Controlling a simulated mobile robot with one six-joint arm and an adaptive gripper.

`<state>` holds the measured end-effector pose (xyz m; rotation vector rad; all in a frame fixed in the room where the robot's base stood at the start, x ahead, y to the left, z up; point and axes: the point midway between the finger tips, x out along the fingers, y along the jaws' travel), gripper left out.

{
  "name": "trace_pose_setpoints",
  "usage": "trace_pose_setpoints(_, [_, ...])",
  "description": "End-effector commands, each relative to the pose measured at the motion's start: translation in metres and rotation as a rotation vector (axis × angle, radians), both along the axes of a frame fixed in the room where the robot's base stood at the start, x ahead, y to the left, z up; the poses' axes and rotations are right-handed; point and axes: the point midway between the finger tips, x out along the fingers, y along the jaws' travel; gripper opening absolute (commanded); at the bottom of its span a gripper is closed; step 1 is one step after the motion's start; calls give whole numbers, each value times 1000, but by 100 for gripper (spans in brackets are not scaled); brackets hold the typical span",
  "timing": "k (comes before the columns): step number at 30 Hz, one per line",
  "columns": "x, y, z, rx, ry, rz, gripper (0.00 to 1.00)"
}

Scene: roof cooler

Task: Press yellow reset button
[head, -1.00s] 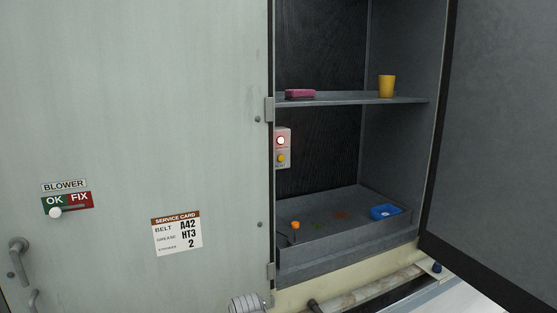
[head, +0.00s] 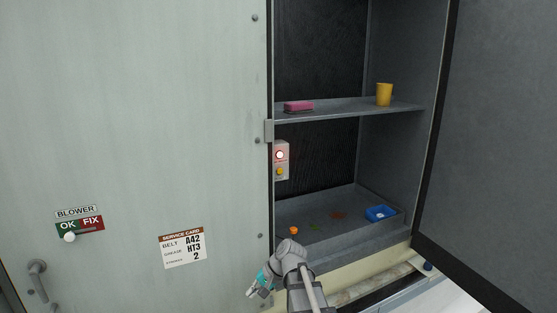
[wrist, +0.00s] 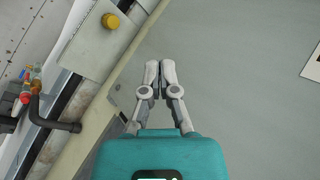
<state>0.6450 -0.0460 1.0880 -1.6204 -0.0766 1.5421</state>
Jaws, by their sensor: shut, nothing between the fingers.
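The yellow reset button (head: 280,171) is on a small light grey box (head: 286,148) inside the open cabinet, just right of the door edge. A lit red-rimmed lamp (head: 280,155) sits above it. My gripper (head: 251,292) is in front of the cabinet's lower edge, well below the button and a little left of it. In the wrist view my gripper (wrist: 160,68) is shut and empty, its fingertips together. A round yellow knob (wrist: 111,21) on a grey plate shows at upper left there; I cannot tell whether it is the same button.
The dark open door (head: 490,150) stands at the right. A shelf (head: 345,110) holds a pink block (head: 298,106) and a yellow cup (head: 384,94). The pale left door (head: 130,120) is shut.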

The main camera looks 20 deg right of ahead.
Motion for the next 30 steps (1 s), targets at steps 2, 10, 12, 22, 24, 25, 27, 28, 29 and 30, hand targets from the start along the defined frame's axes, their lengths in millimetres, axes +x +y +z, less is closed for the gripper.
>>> trace_pose_setpoints(2, [17,-16,37,88,-6,-73,0])
trace_pose_setpoints(10, [58,-71,132,401,-25,-294,0])
trace_pose_setpoints(12, [67,-88,158,484,-31,-345,0])
trace_pose_setpoints(22, [90,-170,259,825,-55,-525,0])
trace_pose_setpoints(24, [92,-181,271,868,-58,-544,0])
trace_pose_setpoints(25, [92,-184,275,882,-60,-549,0])
trace_pose_setpoints(27, [92,-190,281,906,-61,-558,0])
trace_pose_setpoints(28, [92,-192,282,915,-62,-561,0])
trace_pose_setpoints(29, [93,-193,284,921,-61,-563,0])
trace_pose_setpoints(30, [93,-194,284,926,-62,-565,0])
